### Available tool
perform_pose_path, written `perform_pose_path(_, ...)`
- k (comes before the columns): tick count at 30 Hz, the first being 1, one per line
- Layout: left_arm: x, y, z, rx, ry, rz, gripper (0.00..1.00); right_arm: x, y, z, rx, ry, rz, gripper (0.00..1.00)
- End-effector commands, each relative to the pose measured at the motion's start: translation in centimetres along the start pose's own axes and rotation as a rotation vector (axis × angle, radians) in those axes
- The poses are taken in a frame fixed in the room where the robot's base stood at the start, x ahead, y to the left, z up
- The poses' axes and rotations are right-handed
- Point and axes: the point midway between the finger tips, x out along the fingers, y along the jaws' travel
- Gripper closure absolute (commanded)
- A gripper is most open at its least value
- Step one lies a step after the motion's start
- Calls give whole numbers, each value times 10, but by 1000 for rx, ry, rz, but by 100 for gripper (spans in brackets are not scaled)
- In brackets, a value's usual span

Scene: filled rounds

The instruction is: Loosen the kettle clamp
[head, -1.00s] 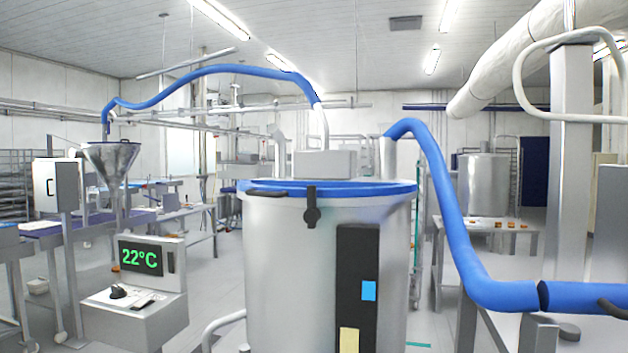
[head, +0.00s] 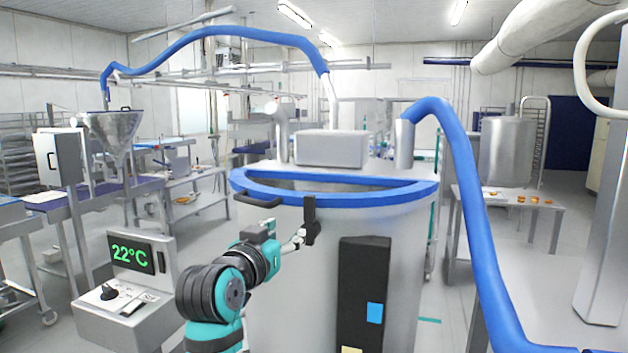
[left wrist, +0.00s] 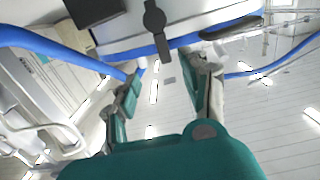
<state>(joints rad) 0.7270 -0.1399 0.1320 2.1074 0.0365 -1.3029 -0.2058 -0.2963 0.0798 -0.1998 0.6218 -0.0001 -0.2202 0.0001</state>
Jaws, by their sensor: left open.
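The kettle (head: 275,290) is a large pale steel drum with a blue rim, in the middle of the head view. Its clamp (head: 310,207) is a small dark piece with a rounded knob, hanging over the front of the rim. In the left wrist view the clamp (left wrist: 153,18) shows at the top, against the blue rim. My left gripper (head: 299,239) is at the clamp's left side in the head view. In the left wrist view my left gripper (left wrist: 165,78) has its fingers spread and empty, with the clamp beyond the tips. Contact cannot be told. My right gripper is out of view.
A dark handle (head: 257,200) sticks out from the rim left of the clamp. A control box (head: 130,290) reading 22°C stands at the lower left. A thick blue hose (head: 470,220) runs down the right side. A dark panel (head: 362,285) is on the kettle front.

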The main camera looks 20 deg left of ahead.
Motion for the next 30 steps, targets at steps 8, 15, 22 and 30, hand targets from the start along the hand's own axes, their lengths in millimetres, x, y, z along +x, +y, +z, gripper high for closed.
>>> perform_pose_path(8,0,-3,-30,-3,38,-3,54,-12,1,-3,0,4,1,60)
perform_pose_path(15,49,-2,-33,-4,37,-1,54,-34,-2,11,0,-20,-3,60)
perform_pose_path(22,100,-2,-36,-4,37,-1,54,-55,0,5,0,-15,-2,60)
perform_pose_path(30,145,-3,-36,-3,40,-3,54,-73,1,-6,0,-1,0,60)
